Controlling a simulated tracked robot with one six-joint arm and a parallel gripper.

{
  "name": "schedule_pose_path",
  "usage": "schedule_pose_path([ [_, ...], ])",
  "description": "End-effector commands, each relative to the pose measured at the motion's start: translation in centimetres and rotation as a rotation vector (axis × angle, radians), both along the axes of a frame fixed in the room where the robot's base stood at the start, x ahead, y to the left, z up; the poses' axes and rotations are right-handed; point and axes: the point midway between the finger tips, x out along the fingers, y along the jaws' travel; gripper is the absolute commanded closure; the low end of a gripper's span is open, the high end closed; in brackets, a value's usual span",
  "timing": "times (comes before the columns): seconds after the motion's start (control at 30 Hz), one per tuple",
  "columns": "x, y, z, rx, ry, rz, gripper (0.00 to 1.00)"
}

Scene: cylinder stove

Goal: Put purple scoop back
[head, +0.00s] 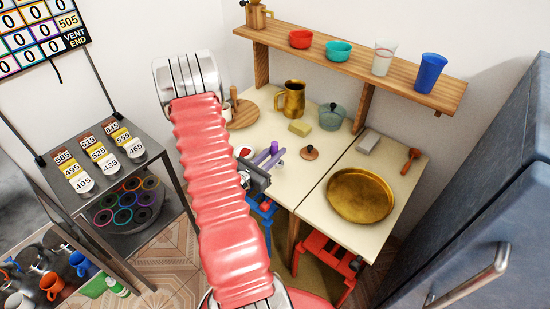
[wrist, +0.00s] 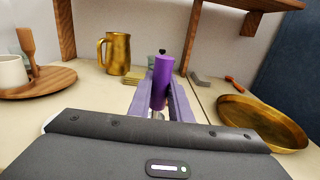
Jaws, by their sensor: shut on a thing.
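The purple scoop (wrist: 162,85) stands out as an upright purple cylinder between my lavender fingers in the wrist view. My gripper (wrist: 161,100) is shut on it. In the head view my gripper (head: 267,158) is over the cream tabletop, left of the small brown knobbed lid, and a bit of the purple scoop (head: 274,147) shows at the fingers. The scoop's lower end is hidden by my fingers and wrist. I cannot tell whether it touches the table.
A brass jug (head: 291,99), a yellow sponge (head: 300,128) and a lidded teal pot (head: 332,116) stand behind my gripper. A large brass pan (head: 360,194) lies to the right. A wooden shelf (head: 350,66) with cups and bowls runs above. A blue fridge (head: 480,200) bounds the right.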

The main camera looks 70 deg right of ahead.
Motion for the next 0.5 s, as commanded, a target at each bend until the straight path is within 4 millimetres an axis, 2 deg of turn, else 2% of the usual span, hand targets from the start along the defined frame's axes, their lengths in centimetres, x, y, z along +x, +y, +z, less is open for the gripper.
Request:
schedule_pose_path([
  [0.2,0.0,0.0,-2.3,0.002,0.001,0.000,1.00],
  [0.5,0.0,0.0,-2.7,0.000,0.001,0.000,1.00],
])
